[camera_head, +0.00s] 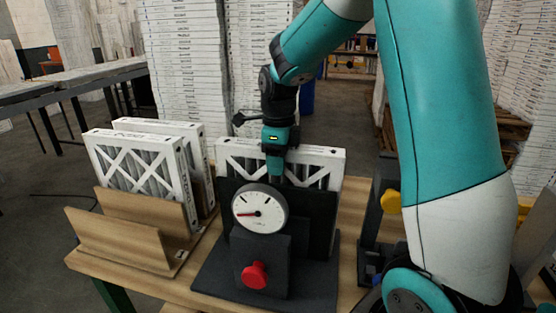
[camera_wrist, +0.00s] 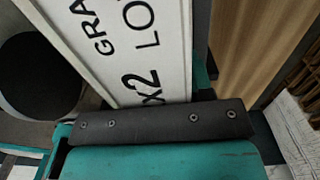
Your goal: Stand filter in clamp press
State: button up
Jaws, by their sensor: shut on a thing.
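A white-framed pleated filter (camera_head: 322,167) stands upright at the clamp press, its upper part showing above the dark front plate. My gripper (camera_head: 275,170) points down and is shut on the filter's top edge. The wrist view shows the printed white edge of this filter (camera_wrist: 150,50) against a dark finger bar. The clamp press (camera_head: 318,278) is dark, with a round gauge (camera_head: 260,208) and a red knob (camera_head: 255,275) in front. The front plate hides the filter's lower part, so I cannot tell whether its bottom rests on the base.
A wooden rack (camera_head: 115,235) to the left holds two more upright filters (camera_head: 140,165). A dark device with a yellow part (camera_head: 391,201) stands right of the press, close to my arm. The wooden table (camera_head: 350,205) has little bare room.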

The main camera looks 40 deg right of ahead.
jog(key=shift+f, duration=0.35)
dwell(0.4)
jog(key=o, duration=0.9)
jog(key=shift+r, duration=0.1)
jog(key=shift+r+p, duration=3.1)
jog(key=shift+r, duration=0.35)
jog(key=o, duration=0.6)
